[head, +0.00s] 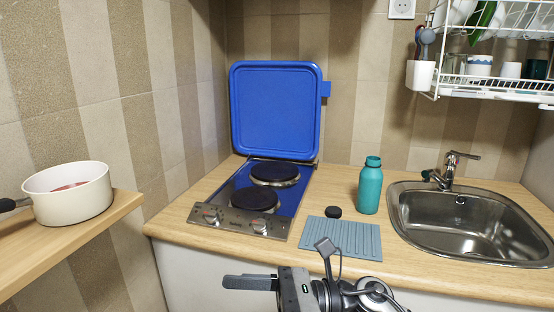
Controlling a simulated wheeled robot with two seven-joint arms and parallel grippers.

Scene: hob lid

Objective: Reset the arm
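The blue hob lid (275,110) stands upright, open against the back wall, with a small blue tab on its right side. It is hinged behind the two-plate hob (250,198), whose dark plates are uncovered. My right gripper (232,282) is at the bottom middle, in front of the counter, its fingers pointing left. It is apart from the lid and the hob, and I see nothing held in it. Its fingers overlap in this view, so I cannot tell if it is open or shut. My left gripper is not in view.
A teal bottle (370,187) and a grey-blue ribbed mat (340,238) with a small black object (333,212) lie right of the hob. A sink (470,225) is further right, below a dish rack (495,85). A white pot (68,193) stands on the left shelf (75,238).

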